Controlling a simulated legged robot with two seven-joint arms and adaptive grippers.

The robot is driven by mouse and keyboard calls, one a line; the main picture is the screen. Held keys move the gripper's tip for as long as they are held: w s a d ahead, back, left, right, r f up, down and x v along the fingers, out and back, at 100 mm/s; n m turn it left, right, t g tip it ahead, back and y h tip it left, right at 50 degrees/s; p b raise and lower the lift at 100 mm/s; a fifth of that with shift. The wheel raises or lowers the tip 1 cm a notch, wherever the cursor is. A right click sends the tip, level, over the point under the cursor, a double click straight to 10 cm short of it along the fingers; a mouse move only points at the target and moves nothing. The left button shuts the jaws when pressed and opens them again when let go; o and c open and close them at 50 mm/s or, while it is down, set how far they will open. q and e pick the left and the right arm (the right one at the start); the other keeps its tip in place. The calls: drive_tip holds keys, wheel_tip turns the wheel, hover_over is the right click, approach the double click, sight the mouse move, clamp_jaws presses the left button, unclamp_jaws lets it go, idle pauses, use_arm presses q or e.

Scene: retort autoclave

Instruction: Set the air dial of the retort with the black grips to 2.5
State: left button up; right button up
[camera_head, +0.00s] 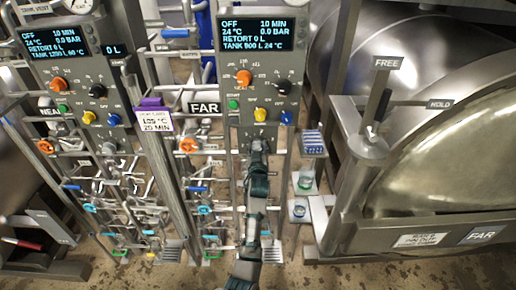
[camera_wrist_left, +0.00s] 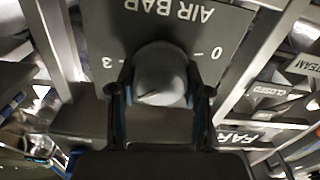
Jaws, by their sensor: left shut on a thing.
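My left gripper (camera_head: 258,148) reaches up to the lower edge of the right-hand control panel (camera_head: 258,95), the one beside the FAR sign. In the left wrist view, my left gripper (camera_wrist_left: 161,88) is shut on a round grey dial (camera_wrist_left: 161,70), one dark finger on each side. The panel lettering there reads AIR BAR upside down, with 3 at the picture's left and 0 at its right. A short dark line shows on the dial's lower left; its exact reading is unclear. My right gripper is not in view.
Orange (camera_head: 241,87), black (camera_head: 283,87), yellow (camera_head: 260,115) and blue (camera_head: 286,117) knobs sit above the gripper. A second panel (camera_head: 85,95) stands left, with pipes and valves between. A FREE/HOLD lever (camera_head: 378,110) and large vessel stand right.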

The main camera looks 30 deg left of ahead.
use_arm(q)
drive_tip(key=shift+d+f+n, duration=0.2)
drive_tip(key=shift+f+n, duration=0.05)
drive_tip(key=shift+n, duration=0.05)
drive_tip(key=shift+a+n, duration=0.15)
drive_tip(key=shift+n, duration=0.35)
drive_tip(key=shift+f, duration=0.1)
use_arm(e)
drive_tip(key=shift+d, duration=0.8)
